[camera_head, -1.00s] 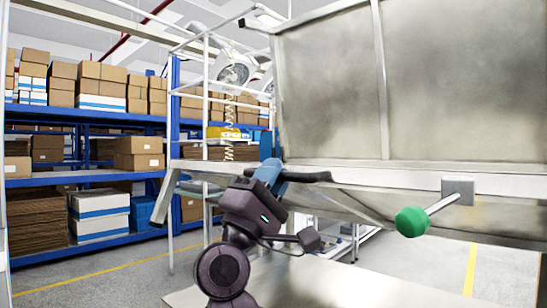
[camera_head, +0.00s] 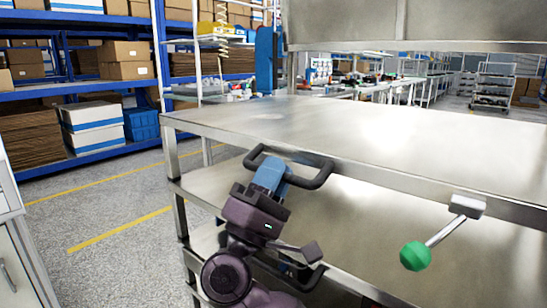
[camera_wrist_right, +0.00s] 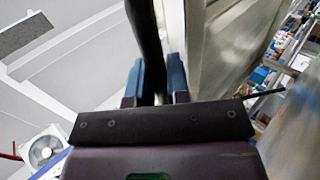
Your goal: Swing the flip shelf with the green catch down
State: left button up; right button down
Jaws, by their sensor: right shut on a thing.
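The flip shelf (camera_head: 340,120) is a broad grey metal panel whose upper face shows in the head view. It looks close to level. The green catch (camera_head: 415,256) is a faceted knob on a short rod from a grey block (camera_head: 467,206) at its front edge, to the right of my gripper. My right gripper (camera_head: 274,172) has blue fingers shut on the dark bar handle (camera_head: 312,181) at the shelf's front edge. In the wrist view the dark bar (camera_wrist_right: 148,45) runs between the blue fingers (camera_wrist_right: 157,80). My left gripper is not in view.
Another metal shelf (camera_head: 345,222) lies below the flip shelf. A metal panel (camera_head: 345,22) hangs above and behind it. Blue racks with boxes (camera_head: 95,115) stand at the left. Free floor (camera_head: 110,205) lies between, and a grey cabinet (camera_head: 12,250) stands at the lower left edge.

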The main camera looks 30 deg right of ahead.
jog(key=shift+f, duration=0.6)
jog(key=c, duration=1.1)
grip_release()
jog(key=shift+w+d, duration=0.1)
jog(key=shift+d, duration=0.05)
jog(key=shift+r, duration=0.1)
jog(key=s+a+f, duration=0.2)
jog(key=a, duration=0.5)
jog(key=s+a+f, duration=0.1)
jog(key=s+a, duration=0.1)
jog(key=a, duration=0.6)
jog(key=shift+s+f, duration=0.2)
jog(key=shift+f, duration=0.15)
